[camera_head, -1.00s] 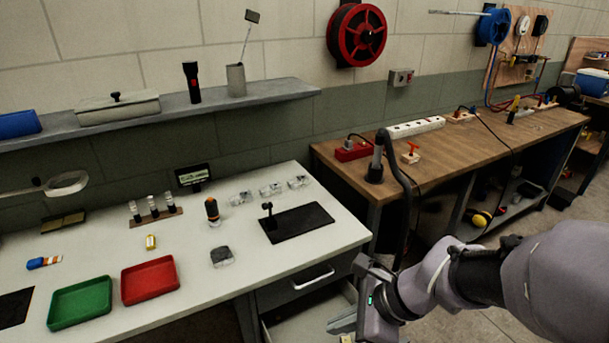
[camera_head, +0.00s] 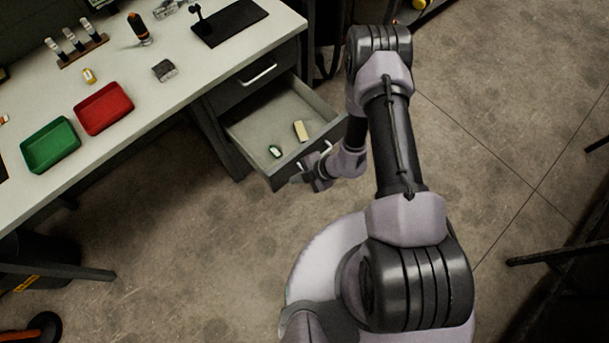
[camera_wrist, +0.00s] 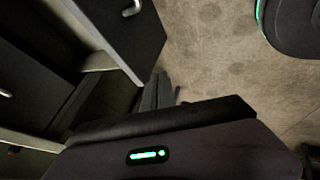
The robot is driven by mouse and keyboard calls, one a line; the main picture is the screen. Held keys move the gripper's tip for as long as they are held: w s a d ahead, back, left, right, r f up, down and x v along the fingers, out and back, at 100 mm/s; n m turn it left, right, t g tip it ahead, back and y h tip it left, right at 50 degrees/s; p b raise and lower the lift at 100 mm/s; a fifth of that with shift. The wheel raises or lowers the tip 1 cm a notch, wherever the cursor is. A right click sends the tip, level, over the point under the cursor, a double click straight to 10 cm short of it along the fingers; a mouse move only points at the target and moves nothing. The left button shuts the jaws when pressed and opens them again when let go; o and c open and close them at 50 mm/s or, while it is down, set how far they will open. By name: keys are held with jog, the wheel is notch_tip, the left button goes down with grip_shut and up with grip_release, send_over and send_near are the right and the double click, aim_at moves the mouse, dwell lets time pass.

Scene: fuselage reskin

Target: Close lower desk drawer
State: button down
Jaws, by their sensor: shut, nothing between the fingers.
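The lower desk drawer (camera_head: 262,121) is pulled well out below the white desk top, with its pale inside showing in the head view. Its dark front panel (camera_wrist: 125,38) with a metal handle (camera_wrist: 131,8) shows in the wrist view. The drawer holds a yellowish block (camera_head: 300,130) and a small green-and-white item (camera_head: 275,151). In the wrist view my fingers (camera_wrist: 160,90) point toward the panel's edge.
The upper drawer (camera_head: 256,76) above is shut. The desk top (camera_head: 140,103) holds a red tray (camera_head: 103,109), a green tray (camera_head: 50,146) and small tools. Open concrete floor (camera_head: 190,240) lies in front of the desk. A dark stand leg (camera_head: 560,257) is at the right.

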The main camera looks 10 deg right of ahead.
aim_at(276, 175)
jog(key=w+a, duration=0.1)
jog(key=w+a+f+b, duration=0.1)
jog(key=w+a, duration=0.1)
jog(key=shift+w+a+f+b, duration=0.3)
jog(key=shift+w+f+b, duration=0.05)
jog(key=shift+f+b, duration=0.05)
